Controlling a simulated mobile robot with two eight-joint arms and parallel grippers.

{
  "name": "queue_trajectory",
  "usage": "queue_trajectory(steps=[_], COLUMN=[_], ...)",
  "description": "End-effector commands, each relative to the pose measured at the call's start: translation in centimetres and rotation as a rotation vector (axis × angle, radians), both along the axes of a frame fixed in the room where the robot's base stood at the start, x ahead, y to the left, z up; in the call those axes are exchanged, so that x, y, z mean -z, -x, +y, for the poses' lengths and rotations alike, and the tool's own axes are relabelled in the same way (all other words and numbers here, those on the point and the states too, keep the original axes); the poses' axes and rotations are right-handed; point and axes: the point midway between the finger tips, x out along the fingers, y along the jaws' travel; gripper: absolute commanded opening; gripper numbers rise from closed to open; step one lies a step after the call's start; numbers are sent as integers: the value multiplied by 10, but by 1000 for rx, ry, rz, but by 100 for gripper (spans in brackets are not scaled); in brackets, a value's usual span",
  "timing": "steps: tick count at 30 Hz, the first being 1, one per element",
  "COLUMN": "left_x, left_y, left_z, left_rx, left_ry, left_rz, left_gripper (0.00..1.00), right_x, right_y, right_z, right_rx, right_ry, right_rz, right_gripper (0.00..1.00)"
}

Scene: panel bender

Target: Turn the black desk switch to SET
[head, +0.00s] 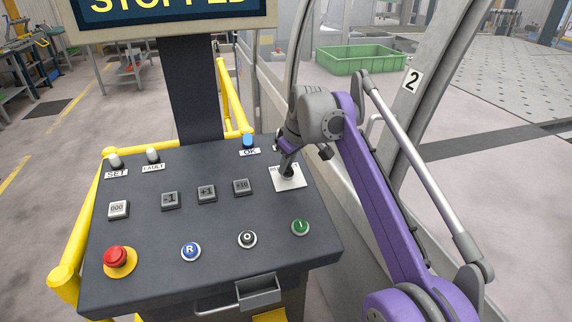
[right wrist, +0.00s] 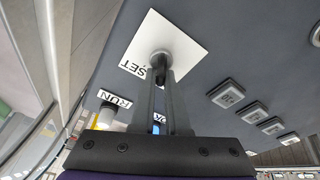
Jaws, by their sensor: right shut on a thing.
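The black desk switch sits on a white label plate (head: 291,184) at the right of the sloped desk, mostly hidden by my right gripper (head: 287,170) in the head view. In the right wrist view the plate (right wrist: 182,46) shows the word SET near one corner. The black switch knob (right wrist: 160,68) is between the fingertips of my right gripper (right wrist: 161,78), which is shut on it from above. Which way the knob points cannot be told. My left gripper is not in view.
A green button (head: 300,227), a black button (head: 247,239), a blue button (head: 191,252) and a red emergency stop (head: 117,257) line the desk's front. Grey keys (head: 206,193) are left of the switch. The OK lamp (head: 248,139) is lit blue. A screen (head: 165,12) reads STOPPED.

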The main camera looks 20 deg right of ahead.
Motion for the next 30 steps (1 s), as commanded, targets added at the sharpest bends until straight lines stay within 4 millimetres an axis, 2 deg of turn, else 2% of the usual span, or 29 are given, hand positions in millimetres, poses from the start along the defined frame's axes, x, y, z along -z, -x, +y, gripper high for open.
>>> queue_trajectory(steps=[11,30], left_x=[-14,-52], left_y=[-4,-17], left_z=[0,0], left_rx=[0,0], left_ry=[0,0], left_rz=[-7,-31], left_gripper=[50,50], right_x=[-2,-3], right_y=[-1,-2], right_z=[-1,-6], right_rx=[163,731], right_ry=[-38,-169], right_rz=[2,6], right_gripper=[0,0])
